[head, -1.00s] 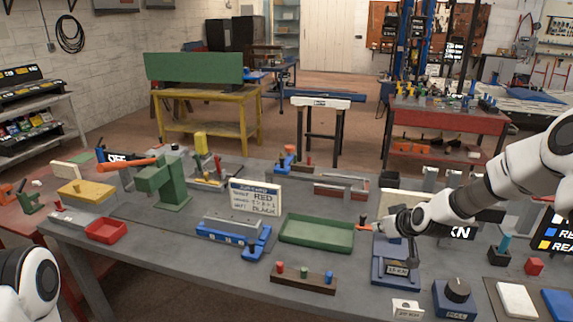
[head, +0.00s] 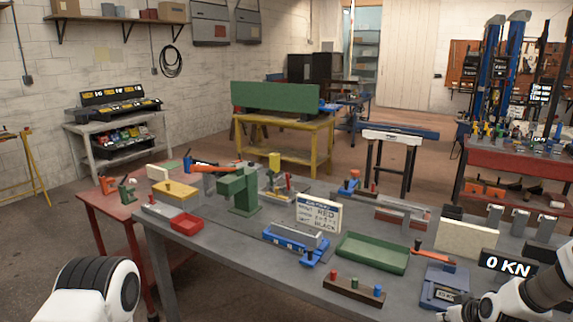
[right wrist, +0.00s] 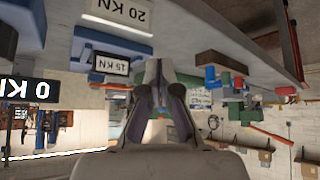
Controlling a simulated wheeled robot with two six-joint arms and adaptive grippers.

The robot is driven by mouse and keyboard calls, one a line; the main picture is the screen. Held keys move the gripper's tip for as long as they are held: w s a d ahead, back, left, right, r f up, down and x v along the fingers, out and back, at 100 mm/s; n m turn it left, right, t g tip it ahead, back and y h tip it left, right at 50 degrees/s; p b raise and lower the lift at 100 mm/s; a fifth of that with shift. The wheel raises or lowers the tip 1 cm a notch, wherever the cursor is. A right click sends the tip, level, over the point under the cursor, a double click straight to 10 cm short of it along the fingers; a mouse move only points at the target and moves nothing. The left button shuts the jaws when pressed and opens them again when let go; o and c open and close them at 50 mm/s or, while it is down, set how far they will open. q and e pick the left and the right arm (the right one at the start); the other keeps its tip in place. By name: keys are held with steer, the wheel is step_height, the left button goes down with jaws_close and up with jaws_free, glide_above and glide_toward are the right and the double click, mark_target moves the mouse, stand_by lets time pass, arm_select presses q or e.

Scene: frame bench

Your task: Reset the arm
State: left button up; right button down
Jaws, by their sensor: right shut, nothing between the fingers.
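My right gripper (head: 452,314) is at the bottom right edge of the head view, low by the near side of the blue test unit (head: 440,292). In the right wrist view its fingers (right wrist: 155,72) are together with nothing between them. The unit's orange-handled lever (head: 433,256) lies behind the gripper, apart from it. The blue unit with its 15 KN label (right wrist: 112,64) shows upside down in the wrist view. My left arm (head: 97,292) enters at the lower left; its gripper is out of view.
Floor shows at the bench's near left side.

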steer(key=s+a+f+n+g+b, duration=0.1)
steer(key=s+a+f+g, duration=0.1)
steer(key=s+a+f, duration=0.35)
steer(key=s+a+f+g+b, duration=0.1)
steer(key=s+a+f+g, duration=0.1)
steer(key=s+f, duration=0.65)
steer(key=s+a+f+n+g, duration=0.1)
steer(key=s+a+f+g, duration=0.1)
steer(key=s+a+f, duration=0.35)
steer(key=s+a+f+m+g, duration=0.1)
steer(key=s+m, duration=0.2)
steer(key=s, duration=1.4)
steer(key=shift+s+a+m+g+h+b, duration=0.25)
steer(key=shift+s+m+g+h+b, duration=0.05)
steer(key=shift+s+m+g+b, duration=0.15)
steer(key=shift+w+f, duration=0.1)
